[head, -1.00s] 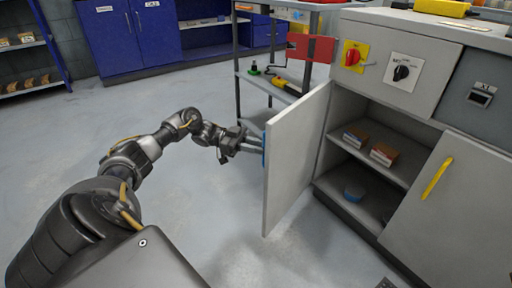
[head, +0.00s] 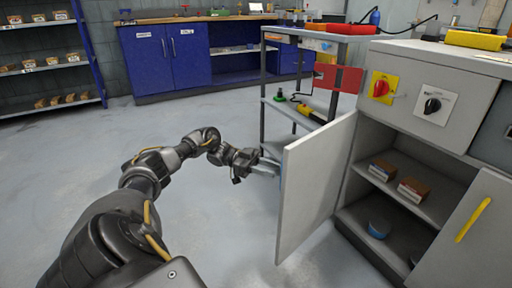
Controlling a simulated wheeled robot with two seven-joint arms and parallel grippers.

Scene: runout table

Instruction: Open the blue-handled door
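The grey cabinet door (head: 316,185) stands wide open, swung out from the grey cabinet toward the left. Its blue handle is on the face turned away from me and is almost wholly hidden behind the door's free edge. My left gripper (head: 268,166) is at that edge, on the handle side, with its fingers reaching behind the door. The fingertips are partly hidden, so I cannot tell whether they grip the handle. My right gripper is not in view.
A door with a yellow handle (head: 473,220) is shut at the right. A wheeled-looking shelf cart (head: 265,105) stands behind the door. The floor at left is clear.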

